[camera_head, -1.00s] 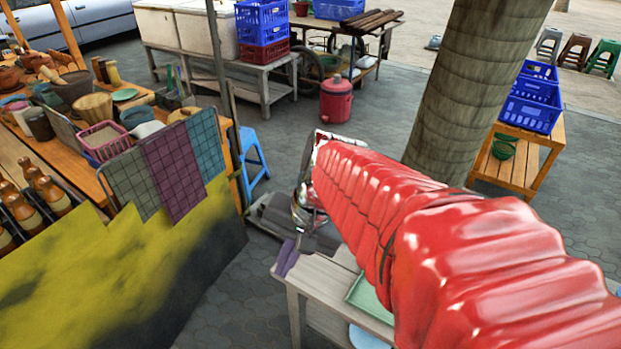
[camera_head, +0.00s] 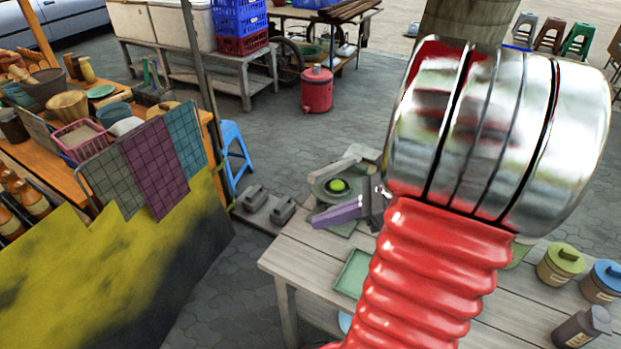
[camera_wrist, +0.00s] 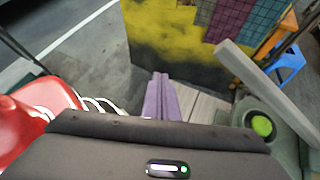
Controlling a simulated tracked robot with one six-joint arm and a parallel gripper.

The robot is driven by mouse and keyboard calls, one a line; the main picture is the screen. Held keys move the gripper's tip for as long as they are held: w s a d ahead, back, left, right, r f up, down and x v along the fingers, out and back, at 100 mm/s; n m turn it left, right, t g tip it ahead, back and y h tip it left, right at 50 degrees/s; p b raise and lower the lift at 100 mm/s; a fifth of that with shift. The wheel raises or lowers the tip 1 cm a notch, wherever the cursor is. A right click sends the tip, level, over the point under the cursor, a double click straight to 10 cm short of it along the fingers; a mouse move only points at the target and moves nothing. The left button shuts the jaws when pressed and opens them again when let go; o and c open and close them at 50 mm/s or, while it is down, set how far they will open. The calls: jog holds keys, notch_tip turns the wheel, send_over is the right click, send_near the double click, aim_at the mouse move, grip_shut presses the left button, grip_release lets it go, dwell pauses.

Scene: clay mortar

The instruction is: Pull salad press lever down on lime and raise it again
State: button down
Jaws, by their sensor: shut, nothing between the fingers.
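The salad press (camera_head: 322,190) stands at the far left corner of the grey wooden table, with a bright green lime (camera_head: 338,185) in its round bowl. Its pale lever (camera_head: 348,163) slants past the lime's far side in the head view; the lime is uncovered. In the wrist view the lever (camera_wrist: 262,85) crosses the right side, with the lime (camera_wrist: 262,126) below it. My gripper (camera_head: 319,220) has purple fingers, shut and empty, in front of the press in the head view. The fingers (camera_wrist: 161,80) show left of the lever in the wrist view, apart from it.
The grey table (camera_head: 300,250) holds a green tray (camera_head: 352,273) and several lidded jars (camera_head: 561,264) at the right. A market stall with hanging cloths (camera_head: 150,165) stands at the left. A blue stool (camera_head: 234,150) is behind it. My red arm hides the table's middle.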

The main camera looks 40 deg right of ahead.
jog(key=s+d+m+t+h, duration=0.1)
jog(key=s+d+m+t, duration=0.2)
jog(key=d+m, duration=0.4)
jog(key=shift+d+f+t+h, duration=0.3)
jog(key=shift+d+t, duration=0.6)
jog(key=shift+d, duration=0.35)
jog(key=shift+a, duration=0.1)
jog(key=w+a, duration=0.2)
jog(key=w, duration=0.6)
jog(key=shift+w+a+r, duration=0.4)
jog(key=shift+r, duration=0.1)
